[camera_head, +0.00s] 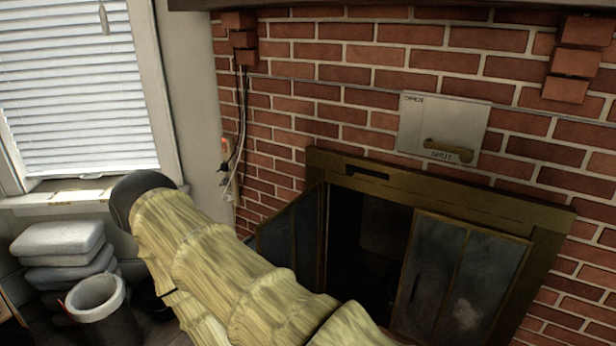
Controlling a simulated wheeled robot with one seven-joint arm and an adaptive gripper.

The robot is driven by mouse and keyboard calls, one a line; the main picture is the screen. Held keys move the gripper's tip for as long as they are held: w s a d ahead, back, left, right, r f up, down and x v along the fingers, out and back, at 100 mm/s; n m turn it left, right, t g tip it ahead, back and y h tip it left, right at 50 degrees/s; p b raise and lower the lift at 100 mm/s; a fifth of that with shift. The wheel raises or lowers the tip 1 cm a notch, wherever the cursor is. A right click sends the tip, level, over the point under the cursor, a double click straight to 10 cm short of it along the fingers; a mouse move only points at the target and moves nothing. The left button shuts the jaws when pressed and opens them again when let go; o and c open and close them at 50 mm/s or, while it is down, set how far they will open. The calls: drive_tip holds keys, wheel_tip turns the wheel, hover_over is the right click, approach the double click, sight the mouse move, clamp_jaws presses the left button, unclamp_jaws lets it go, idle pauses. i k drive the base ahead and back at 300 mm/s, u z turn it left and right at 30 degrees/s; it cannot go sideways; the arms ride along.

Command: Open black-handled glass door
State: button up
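The fireplace (440,190) has a brass-coloured frame with glass doors set in the brick wall. The left glass door panel (290,238) stands swung outward, and the dark firebox (365,235) shows beside it. The right glass door (465,280) has two panels and covers the right part of the opening. A thin dark vertical strip on it may be a black handle, but it is too dim to be sure. My arm crosses the lower middle and hides the lower part of the left panel and the opening. My gripper is not visible, so its contact with a door cannot be seen.
A white damper plate (443,128) with a brass handle is on the bricks above. Cables (238,140) hang at the left of the fireplace. Stacked grey cushions (62,255) and a bin (100,310) stand at lower left, below a window with blinds (75,85).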

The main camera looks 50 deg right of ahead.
sight(490, 264)
drive_tip(key=k, duration=0.5)
drive_tip(key=z, duration=0.75)
drive_tip(key=i, duration=0.4)
drive_tip(key=z, duration=1.55)
